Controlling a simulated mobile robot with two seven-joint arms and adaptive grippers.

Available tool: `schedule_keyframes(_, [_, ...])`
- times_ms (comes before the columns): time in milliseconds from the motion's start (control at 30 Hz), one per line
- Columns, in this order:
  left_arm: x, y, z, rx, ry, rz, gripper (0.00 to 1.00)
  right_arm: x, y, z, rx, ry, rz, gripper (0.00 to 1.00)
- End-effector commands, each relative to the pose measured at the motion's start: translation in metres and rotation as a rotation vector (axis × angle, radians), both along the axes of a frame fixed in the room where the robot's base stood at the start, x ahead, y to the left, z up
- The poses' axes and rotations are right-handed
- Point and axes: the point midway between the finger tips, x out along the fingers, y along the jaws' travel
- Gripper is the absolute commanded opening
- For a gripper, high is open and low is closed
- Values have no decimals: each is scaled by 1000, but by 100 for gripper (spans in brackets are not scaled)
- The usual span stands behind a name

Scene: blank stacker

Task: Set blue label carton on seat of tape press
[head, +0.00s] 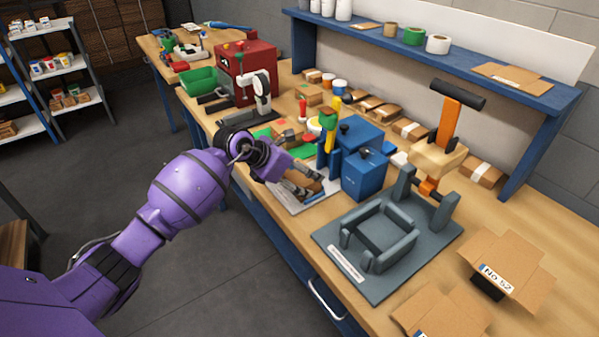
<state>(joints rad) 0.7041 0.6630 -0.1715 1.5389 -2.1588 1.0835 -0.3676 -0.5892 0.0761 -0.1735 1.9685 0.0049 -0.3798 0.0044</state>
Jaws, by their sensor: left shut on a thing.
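My left gripper (305,190) is shut on a brown carton (297,173) over a white tray (294,207) on the bench. The fingers and wrist hide much of this carton, and I cannot see a blue label on it. What looks like the tape press (330,236) stands to the right, with a grey base, a raised square seat (380,230) and an orange lever (452,117) with a black handle. The seat is empty. My left gripper is left of the press and apart from it. My right gripper is not in view.
Blue boxes (363,174) and a green and yellow upright tool (328,135) stand between the gripper and the back of the bench. Open-flapped cartons (520,262) with labels lie at the right front. A blue shelf (455,75) overhangs the back.

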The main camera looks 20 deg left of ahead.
Motion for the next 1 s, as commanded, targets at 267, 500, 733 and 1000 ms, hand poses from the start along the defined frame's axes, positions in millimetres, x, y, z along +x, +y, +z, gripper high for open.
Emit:
schedule_keyframes(267, [-3, 0, -15, 6, 12, -1, 54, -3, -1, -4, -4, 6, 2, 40])
schedule_keyframes(500, [-4, 2, -17, 9, 18, -1, 100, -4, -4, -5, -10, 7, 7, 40])
schedule_keyframes(733, [-4, 2, -12, 10, 16, -1, 100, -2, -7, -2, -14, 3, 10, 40])
schedule_keyframes(1000, [-24, 20, 28, 11, 6, -1, 100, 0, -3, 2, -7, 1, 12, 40])
